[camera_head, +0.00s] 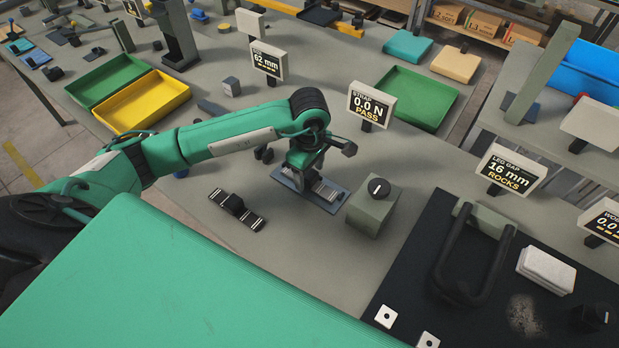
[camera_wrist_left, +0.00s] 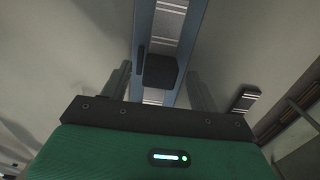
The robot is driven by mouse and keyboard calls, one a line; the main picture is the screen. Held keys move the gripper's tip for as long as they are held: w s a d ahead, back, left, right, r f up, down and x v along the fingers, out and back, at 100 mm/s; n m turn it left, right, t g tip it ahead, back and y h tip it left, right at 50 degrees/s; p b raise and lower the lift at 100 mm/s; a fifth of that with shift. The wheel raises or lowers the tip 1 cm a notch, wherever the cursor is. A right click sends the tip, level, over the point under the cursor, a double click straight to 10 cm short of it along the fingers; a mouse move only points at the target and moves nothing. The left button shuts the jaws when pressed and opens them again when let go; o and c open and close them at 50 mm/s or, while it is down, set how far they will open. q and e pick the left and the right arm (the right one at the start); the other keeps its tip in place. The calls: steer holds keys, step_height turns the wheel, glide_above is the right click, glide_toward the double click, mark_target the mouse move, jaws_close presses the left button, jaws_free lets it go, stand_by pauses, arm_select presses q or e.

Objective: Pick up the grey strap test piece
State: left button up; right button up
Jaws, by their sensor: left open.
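A grey strap test piece (camera_head: 327,190) with pale striped ends lies on a blue-grey plate (camera_head: 286,181) in the head view. My left gripper (camera_head: 303,170) is above it and hides part of it. In the left wrist view the strap (camera_wrist_left: 165,28) runs up the plate (camera_wrist_left: 192,22), with a dark block (camera_wrist_left: 161,71) at its middle. The left gripper's fingers (camera_wrist_left: 160,86) stand apart on either side of that block, open and holding nothing. Whether they touch the block cannot be told. My right gripper is in neither view.
A black strap piece (camera_head: 237,207) with striped ends lies to the left. A grey box with a dial (camera_head: 373,212) stands close on the right. A STRAP display (camera_head: 372,103) reads 0.0 N PASS behind. A green tray (camera_head: 415,97) is further back; a green padded surface (camera_head: 150,290) fills the front.

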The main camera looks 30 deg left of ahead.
mark_target(310, 173)
arm_select(q)
steer(key=c, duration=1.2)
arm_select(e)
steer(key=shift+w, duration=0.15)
arm_select(q)
steer(key=shift+o, duration=0.2)
step_height(310, 173, up, 8)
steer(key=shift+w+f+b, duration=0.15)
steer(key=shift+b, duration=0.65)
step_height(310, 173, up, 12)
steer(key=shift+r+b, duration=0.2)
steer(key=shift+b, duration=0.15)
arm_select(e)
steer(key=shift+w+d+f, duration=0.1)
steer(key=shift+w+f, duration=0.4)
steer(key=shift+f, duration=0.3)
